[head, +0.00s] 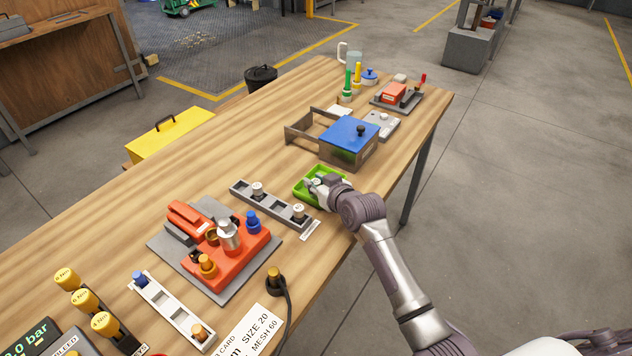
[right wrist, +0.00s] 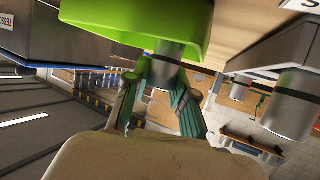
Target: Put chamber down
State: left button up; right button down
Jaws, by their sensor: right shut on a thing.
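My right gripper (head: 326,182) reaches in from the right and is low over the green tray (head: 301,192) near the table's right edge. In the right wrist view, the right gripper's teal fingers (right wrist: 163,88) are shut on a metallic cylinder, the chamber (right wrist: 174,52). The chamber's far end meets or overlaps the green tray (right wrist: 110,22); I cannot tell whether it touches the tray floor. In the head view the gripper hides most of the chamber. My left gripper is not in view.
A grey rack (head: 275,208) with small metallic cylinders stands beside the tray. A blue-topped box (head: 349,133) stands just behind it. A red device (head: 235,256) on a grey plate lies to the left. Bare wood (head: 130,205) lies farther left.

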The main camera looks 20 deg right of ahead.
jog(key=c, duration=1)
grip_release()
jog(key=shift+f, duration=0.1)
jog(key=shift+o, duration=0.2)
jog(key=shift+s+r, duration=0.1)
jog(key=shift+r, duration=0.15)
jog(key=v, duration=1.2)
